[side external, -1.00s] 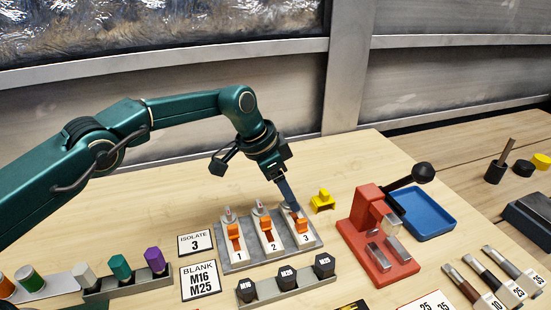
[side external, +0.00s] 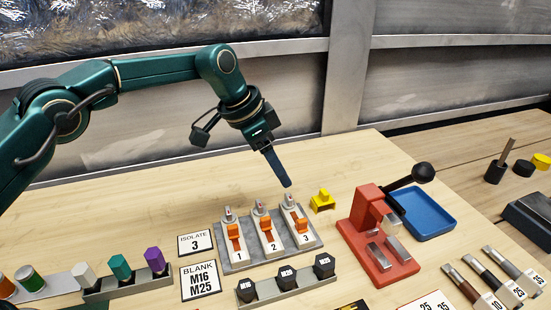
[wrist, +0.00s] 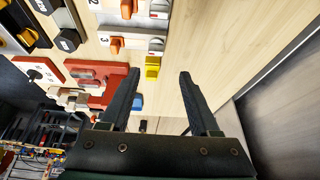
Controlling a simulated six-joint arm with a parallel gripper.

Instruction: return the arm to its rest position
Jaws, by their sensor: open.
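My green arm carries my gripper (side external: 287,184), which hangs in the air above and behind the switch panel, touching nothing. In the wrist view its two dark fingers (wrist: 158,80) stand apart with nothing between them. The grey switch panel (side external: 268,255) holds three switches with orange levers: switch 1 (side external: 234,231), switch 2 (side external: 266,224) and switch 3 (side external: 301,226).
A red press (side external: 372,225) with a black-knobbed handle and a blue tray (side external: 424,214) stand to the right. The table behind the panel is clear; a wall rises beyond.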

